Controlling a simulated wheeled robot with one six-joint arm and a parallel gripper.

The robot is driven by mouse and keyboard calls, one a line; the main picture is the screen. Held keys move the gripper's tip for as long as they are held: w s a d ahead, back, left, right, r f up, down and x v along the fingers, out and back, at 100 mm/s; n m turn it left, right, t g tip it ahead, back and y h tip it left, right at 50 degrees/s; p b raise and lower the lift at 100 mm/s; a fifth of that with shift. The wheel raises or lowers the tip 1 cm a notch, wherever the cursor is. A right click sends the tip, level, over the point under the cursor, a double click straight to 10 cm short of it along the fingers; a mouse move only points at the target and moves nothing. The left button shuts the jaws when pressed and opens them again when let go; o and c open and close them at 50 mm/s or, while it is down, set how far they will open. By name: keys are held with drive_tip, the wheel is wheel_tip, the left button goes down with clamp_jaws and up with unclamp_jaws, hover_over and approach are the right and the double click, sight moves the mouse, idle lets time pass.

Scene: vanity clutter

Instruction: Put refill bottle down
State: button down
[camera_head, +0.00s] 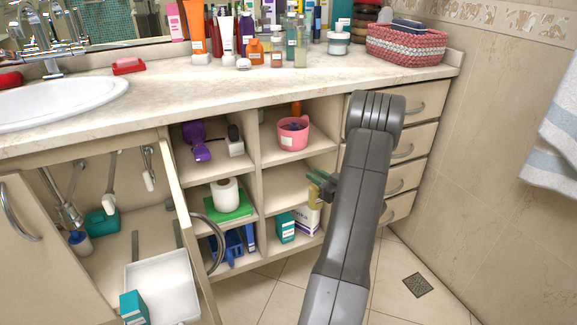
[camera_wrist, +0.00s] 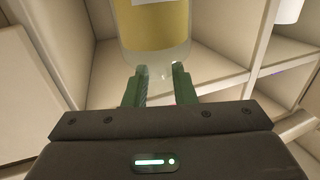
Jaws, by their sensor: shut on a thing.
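The refill bottle (camera_wrist: 155,28) shows in the wrist view as a clear bottle with a wide yellow label and a rounded end. My gripper (camera_wrist: 160,76) has its green fingers closed on this rounded end. The rest of the bottle runs out of the top of the wrist view. In the head view my gripper (camera_head: 321,183) is at the front of the right-hand open shelves, partly hidden by my arm.
A pink cup (camera_head: 292,136) stands on the upper shelf. Drawers are at the right.

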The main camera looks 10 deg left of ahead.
drive_tip(key=b+x, duration=0.2)
drive_tip(key=x, duration=1)
drive_tip(key=shift+w+a+f, duration=0.2)
drive_tip(key=shift+w+f, duration=0.05)
drive_tip(key=shift+f, duration=0.05)
drive_tip(key=shift+f+b, duration=0.25)
drive_tip(key=shift+b, duration=0.15)
drive_tip(key=c, duration=1.2)
unclamp_jaws()
drive_tip(key=shift+r, duration=0.1)
